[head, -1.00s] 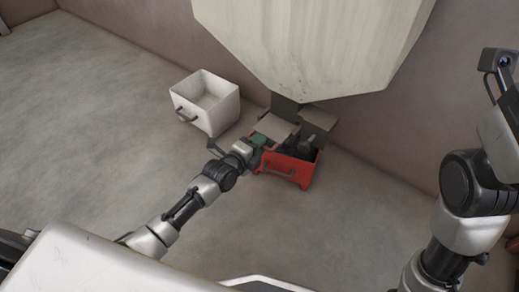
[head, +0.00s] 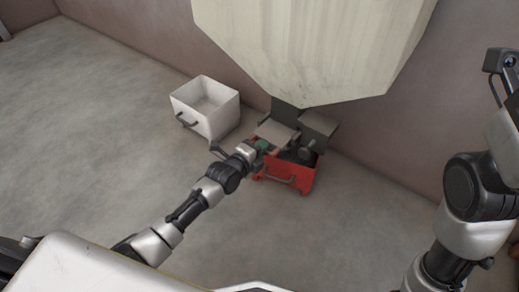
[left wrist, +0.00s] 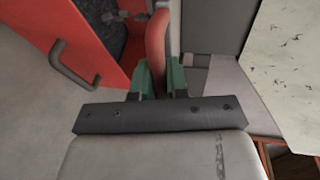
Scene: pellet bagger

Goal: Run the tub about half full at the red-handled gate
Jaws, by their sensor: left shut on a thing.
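My left gripper (head: 262,147) has its green fingers closed on a red handle (left wrist: 157,38), which stands up between them in the left wrist view (left wrist: 159,80). The handle is at the grey gate and spout parts (head: 275,135) below the pale hopper (head: 315,50). A red tub (head: 290,178) with a dark front handle sits on the floor under the spout. Dark material shows inside it in the left wrist view (left wrist: 115,32); its level is hard to judge. No falling stream is clear. My right gripper is outside the views; only part of that arm shows at the right.
A white open bin (head: 212,122) with a dark handle stands on the floor to the left of the red tub, near the wall. It looks empty. The floor (head: 90,130) on the left and in front is clear. The wall is close behind the hopper.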

